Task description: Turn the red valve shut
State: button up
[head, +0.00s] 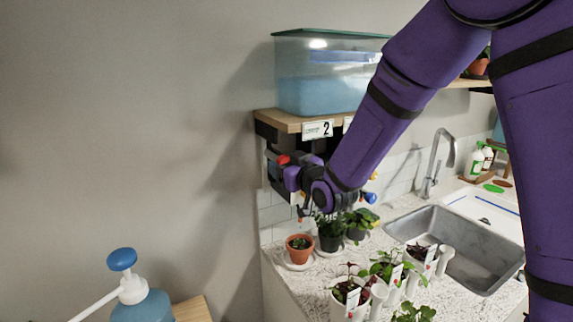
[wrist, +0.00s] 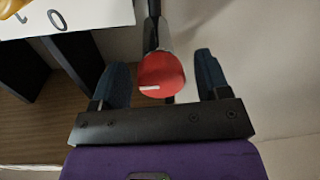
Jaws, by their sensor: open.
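The red valve (wrist: 161,76) shows in the wrist view as a round red knob with a white mark, on a dark pipe. It lies between the two blue fingers of my gripper (wrist: 162,84), which is open. There is a gap between the knob and each finger. In the head view a small red part of the valve (head: 283,159) shows under the shelf, beside my gripper (head: 287,170). My purple arm hides much of that area.
A shelf (head: 290,122) with a number 2 label holds a blue-filled tank (head: 325,75) just above my gripper. Potted plants, including a terracotta pot (head: 299,248), stand on the counter below. A sink (head: 450,245) is at right. A blue-topped pump bottle (head: 140,300) is at lower left.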

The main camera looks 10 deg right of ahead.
jog(key=shift+c, duration=0.2)
jog(key=c, duration=0.9)
jog(key=n, duration=0.8)
jog(key=shift+h, duration=0.3)
jog(key=n, duration=0.4)
jog(key=shift+a+n+h, duration=0.1)
jog(key=shift+n+h, duration=0.2)
jog(key=n, duration=0.4)
jog(key=shift+n, duration=0.4)
